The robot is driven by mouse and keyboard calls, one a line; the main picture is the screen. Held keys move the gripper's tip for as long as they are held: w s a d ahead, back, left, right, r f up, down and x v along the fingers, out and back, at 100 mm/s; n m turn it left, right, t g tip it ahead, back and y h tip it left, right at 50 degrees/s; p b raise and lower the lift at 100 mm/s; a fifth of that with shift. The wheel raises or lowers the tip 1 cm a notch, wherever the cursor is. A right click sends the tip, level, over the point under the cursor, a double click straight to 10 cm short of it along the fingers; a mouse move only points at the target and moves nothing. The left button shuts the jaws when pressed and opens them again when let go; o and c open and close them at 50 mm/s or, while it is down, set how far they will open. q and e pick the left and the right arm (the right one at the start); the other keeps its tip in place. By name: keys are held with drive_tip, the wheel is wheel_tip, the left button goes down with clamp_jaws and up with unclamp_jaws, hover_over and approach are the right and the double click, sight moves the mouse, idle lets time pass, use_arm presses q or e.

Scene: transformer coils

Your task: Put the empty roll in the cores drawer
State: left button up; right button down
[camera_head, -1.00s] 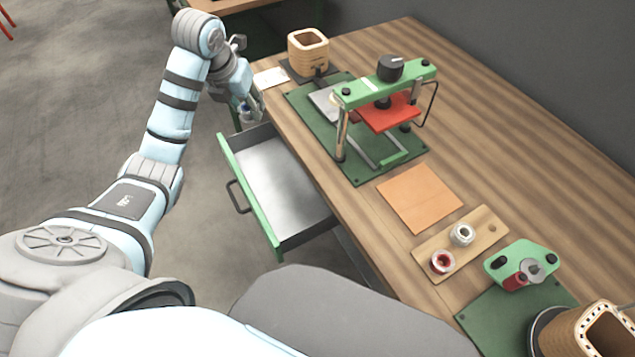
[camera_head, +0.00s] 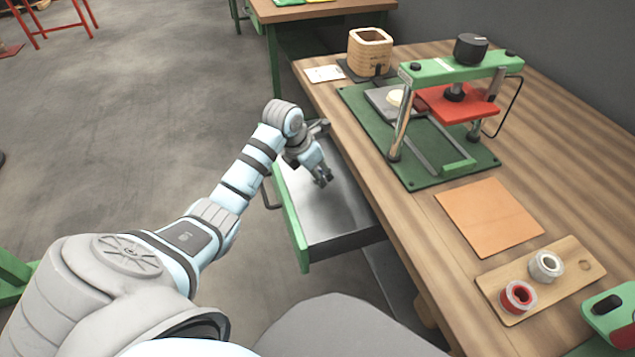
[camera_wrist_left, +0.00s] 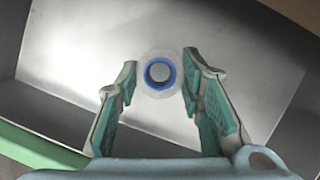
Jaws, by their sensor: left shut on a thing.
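My left gripper (camera_head: 321,179) points down over the open drawer (camera_head: 291,218), which has a green front and bare metal floor. In the left wrist view, my left gripper (camera_wrist_left: 160,80) is shut on the empty roll (camera_wrist_left: 160,72), a pale round rim with a blue ring and a grey centre, between its fingertips. The grey drawer floor (camera_wrist_left: 75,60) lies behind it and looks empty. The head view does not show the roll clearly, and I cannot tell its height above the floor. My right gripper is not in view.
The wooden bench (camera_head: 335,105) borders the drawer on the right. On it stand a green and red press (camera_head: 460,75), a wound coil (camera_head: 370,52), an orange sheet (camera_head: 488,217), and a board (camera_head: 540,290) holding a red roll (camera_head: 517,297) and a white roll (camera_head: 546,265).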

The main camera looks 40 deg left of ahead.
sight(317, 191)
use_arm(q)
wheel_tip(317, 191, down, 3)
drive_tip(key=shift+f+b, duration=0.15)
drive_tip(key=shift+b, duration=0.2)
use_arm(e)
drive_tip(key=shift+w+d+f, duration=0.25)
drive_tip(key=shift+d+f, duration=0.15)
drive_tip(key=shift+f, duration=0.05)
use_arm(q)
drive_tip(key=shift+f, duration=0.1)
drive_tip(key=o, duration=1)
drive_tip(key=shift+c, duration=0.2)
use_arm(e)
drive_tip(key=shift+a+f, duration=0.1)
